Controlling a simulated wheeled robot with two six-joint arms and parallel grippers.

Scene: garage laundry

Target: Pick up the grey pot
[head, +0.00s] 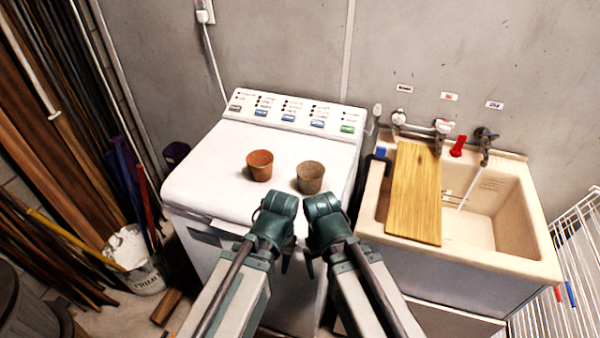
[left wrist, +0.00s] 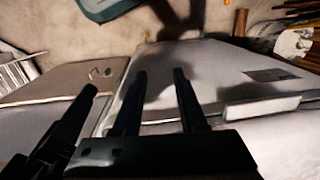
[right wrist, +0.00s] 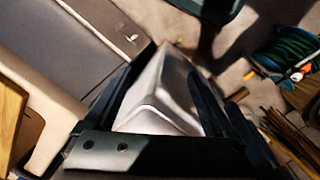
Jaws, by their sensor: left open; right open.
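The grey pot (head: 310,178) stands upright on the white top of the washing machine (head: 210,180), near its right side. An orange-brown pot (head: 260,166) stands to its left, a small gap apart. My left gripper (head: 272,222) and right gripper (head: 324,212) are side by side in front of the pots, over the machine's front edge, and touch neither pot. Both are empty. In the left wrist view the left gripper's fingers (left wrist: 160,78) are apart. In the right wrist view the right gripper's fingers (right wrist: 168,75) are apart. Neither wrist view shows a pot.
A beige sink (head: 530,240) with a wooden board (head: 415,195) across its left part is at the right, its tap running. A white bucket (head: 140,262) stands on the floor at left. A wire rack (head: 570,270) is at far right. The machine top left of the pots is clear.

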